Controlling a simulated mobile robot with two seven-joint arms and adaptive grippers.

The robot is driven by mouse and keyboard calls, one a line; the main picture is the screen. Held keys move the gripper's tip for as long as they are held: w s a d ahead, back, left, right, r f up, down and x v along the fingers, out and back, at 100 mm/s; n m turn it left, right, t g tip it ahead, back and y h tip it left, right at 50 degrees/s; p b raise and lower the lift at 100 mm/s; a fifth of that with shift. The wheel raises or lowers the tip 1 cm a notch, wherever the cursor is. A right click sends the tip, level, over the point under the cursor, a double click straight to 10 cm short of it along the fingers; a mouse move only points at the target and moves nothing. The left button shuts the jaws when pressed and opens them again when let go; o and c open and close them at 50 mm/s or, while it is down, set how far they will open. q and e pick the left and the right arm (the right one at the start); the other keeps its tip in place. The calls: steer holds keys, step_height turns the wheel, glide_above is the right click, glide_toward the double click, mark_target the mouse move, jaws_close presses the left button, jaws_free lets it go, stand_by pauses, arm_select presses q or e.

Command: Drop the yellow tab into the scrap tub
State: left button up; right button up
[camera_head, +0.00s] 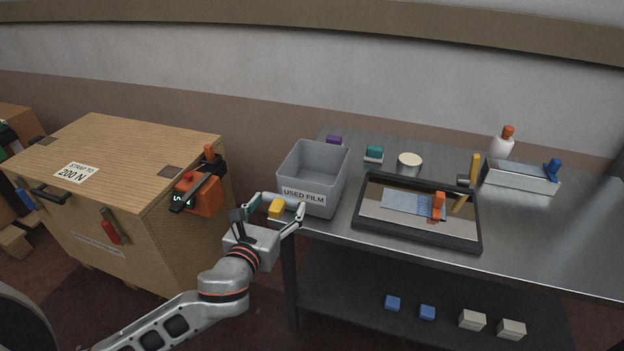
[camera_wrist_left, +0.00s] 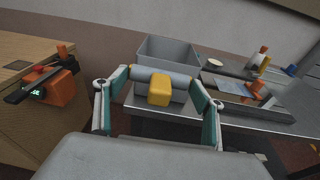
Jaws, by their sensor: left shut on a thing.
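The yellow tab (camera_head: 276,208) is between the fingers of my left gripper (camera_head: 276,206), which is shut on it. In the left wrist view the yellow tab (camera_wrist_left: 159,90) hangs in front of a pale grey bar (camera_wrist_left: 145,74) that spans the fingers. The grey tub (camera_head: 311,197) labelled USED FILM is open-topped and stands at the left end of the metal table. It also shows behind the gripper in the left wrist view (camera_wrist_left: 185,51). My left gripper is just left of and in front of the tub, outside it. No right gripper shows.
A wooden crate (camera_head: 120,190) with an orange strapping tool (camera_head: 197,196) stands left of my gripper. On the metal table (camera_head: 540,235) are a black-framed tray (camera_head: 419,243), a round tin (camera_head: 409,160), a teal block (camera_head: 374,153) and a white bottle (camera_head: 502,148). Small blocks lie on the lower shelf.

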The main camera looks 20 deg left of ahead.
arm_select(q)
steer(key=w+d+r, duration=0.1)
steer(key=w+r, duration=0.4)
steer(key=w, duration=0.5)
steer(key=w+r, duration=0.5)
steer(key=w, duration=0.6)
step_height(320, 180, down, 6)
steer(key=b, duration=0.6)
steer(key=shift+s+d+r, duration=0.1)
steer(key=shift+s+r, duration=0.05)
steer(key=o, duration=1.1)
